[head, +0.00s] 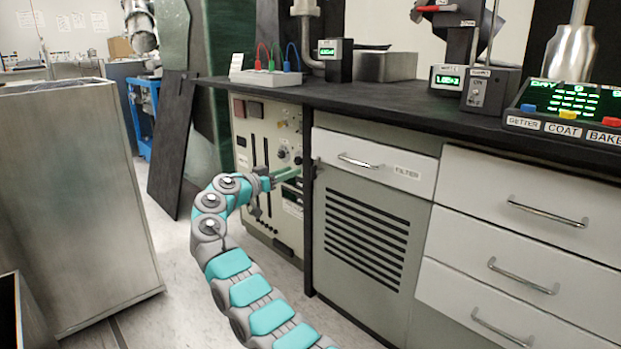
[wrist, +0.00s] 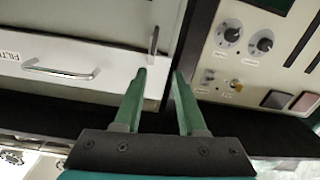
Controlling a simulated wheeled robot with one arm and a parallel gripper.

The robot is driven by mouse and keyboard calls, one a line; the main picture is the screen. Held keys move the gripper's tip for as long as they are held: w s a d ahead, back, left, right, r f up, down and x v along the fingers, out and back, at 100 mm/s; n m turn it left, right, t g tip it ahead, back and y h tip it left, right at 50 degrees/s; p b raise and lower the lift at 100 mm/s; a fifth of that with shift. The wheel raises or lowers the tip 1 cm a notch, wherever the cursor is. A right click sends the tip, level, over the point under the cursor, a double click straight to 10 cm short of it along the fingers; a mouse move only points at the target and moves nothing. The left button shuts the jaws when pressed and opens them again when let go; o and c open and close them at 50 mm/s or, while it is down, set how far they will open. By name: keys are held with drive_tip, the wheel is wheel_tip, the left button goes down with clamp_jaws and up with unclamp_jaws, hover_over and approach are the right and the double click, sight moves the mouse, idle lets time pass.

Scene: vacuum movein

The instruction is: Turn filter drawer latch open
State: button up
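The white filter drawer front (head: 385,160), labelled FILTER, sits at the top of the left cabinet and looks closed. Its small dark latch (head: 316,166) is at the drawer's left edge. In the wrist view the latch (wrist: 153,40) is a thin grey bar standing upright in the picture, just beyond the fingertips. My gripper (head: 299,172) reaches toward it from the left. In the wrist view its two green fingers (wrist: 158,73) are apart with nothing between them. The latch lies roughly in line with the gap, and I see no clear contact.
A control panel with knobs (head: 270,150) stands left of the cabinet, beside a dark post. The drawer has a metal handle (head: 360,162). The dark countertop (head: 400,108) overhangs above, carrying several instruments. A metal box (head: 75,200) stands at the left, with open floor before the panel.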

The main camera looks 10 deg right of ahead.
sight(312, 172)
drive_tip(key=shift+m, duration=0.8)
drive_tip(key=w+d, duration=0.1)
drive_tip(key=d, duration=0.1)
drive_tip(key=w+d+f, duration=0.1)
drive_tip(key=d, duration=0.1)
drive_tip(key=w+d+f, duration=0.1)
drive_tip(key=d, duration=0.1)
drive_tip(key=shift+w+d+f, duration=0.15)
drive_tip(key=shift+w+d, duration=0.15)
drive_tip(key=shift+d, duration=0.2)
drive_tip(key=shift+c, duration=0.3)
clamp_jaws()
